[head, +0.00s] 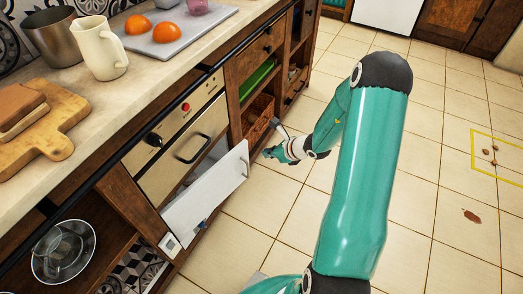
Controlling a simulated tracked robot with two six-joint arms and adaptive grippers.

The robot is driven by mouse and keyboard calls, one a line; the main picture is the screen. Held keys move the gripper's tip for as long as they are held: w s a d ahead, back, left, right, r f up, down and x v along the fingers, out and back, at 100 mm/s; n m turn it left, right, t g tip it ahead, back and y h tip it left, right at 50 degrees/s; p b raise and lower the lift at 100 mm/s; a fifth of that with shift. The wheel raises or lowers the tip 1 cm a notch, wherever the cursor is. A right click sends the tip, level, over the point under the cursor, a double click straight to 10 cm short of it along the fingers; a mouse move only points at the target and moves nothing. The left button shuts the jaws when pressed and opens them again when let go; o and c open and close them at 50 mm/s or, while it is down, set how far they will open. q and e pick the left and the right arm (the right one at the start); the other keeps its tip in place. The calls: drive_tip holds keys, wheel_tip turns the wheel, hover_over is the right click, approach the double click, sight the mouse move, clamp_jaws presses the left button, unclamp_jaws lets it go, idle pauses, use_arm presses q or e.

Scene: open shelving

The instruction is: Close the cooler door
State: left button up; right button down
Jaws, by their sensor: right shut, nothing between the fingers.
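The white cooler door (208,190) stands ajar below the oven-like front panel, with its right end swung out from the cabinet. A gap shows between its top edge and the cabinet front. My right gripper (269,153) is shut and empty, just to the right of the door's free right end. Whether it touches the door I cannot tell. My left gripper is not in view.
A beige front panel (182,150) with a dark handle sits above the door. Open shelves with a basket (258,118) lie behind my right gripper.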

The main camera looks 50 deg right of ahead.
sight(242, 150)
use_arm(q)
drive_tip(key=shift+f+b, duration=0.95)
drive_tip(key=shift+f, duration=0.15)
use_arm(e)
drive_tip(key=shift+w+d+f, duration=0.1)
drive_tip(key=shift+w+f, duration=0.9)
drive_tip(key=shift+w, duration=0.7)
drive_tip(key=shift+w+d+f, duration=0.1)
drive_tip(key=shift+w+f, duration=0.95)
drive_tip(key=shift+w, duration=0.65)
drive_tip(key=shift+w+f, duration=1)
drive_tip(key=shift+w, duration=0.7)
